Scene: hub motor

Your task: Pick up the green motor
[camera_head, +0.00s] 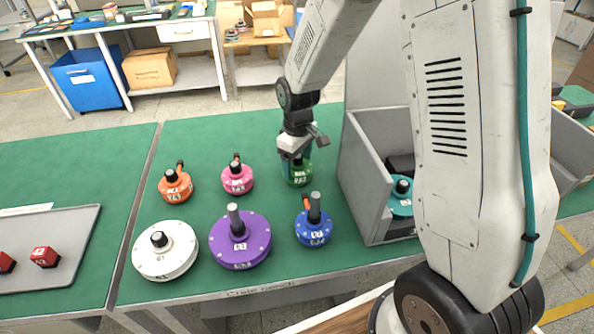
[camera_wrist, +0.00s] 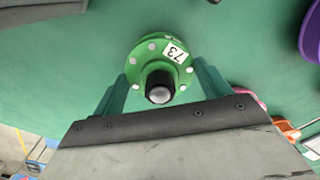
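The green motor (camera_head: 300,176) stands upright on the green bench, partly hidden by my gripper (camera_head: 296,158) directly above it in the head view. In the wrist view the green motor (camera_wrist: 150,52) shows its round flange, a white label reading 73 and a dark shaft with a pale tip. My gripper's two teal fingers (camera_wrist: 162,80) are apart, one on each side of the shaft. Gaps show between the fingers and the shaft. I cannot tell whether the fingertips touch the motor's body.
Pink (camera_head: 237,179), orange (camera_head: 175,186), blue (camera_head: 314,228), purple (camera_head: 240,242) and white (camera_head: 165,251) motors stand to the left and in front. A grey-walled bin (camera_head: 362,190) holding a teal motor (camera_head: 401,203) stands close on the right. The bench behind is clear.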

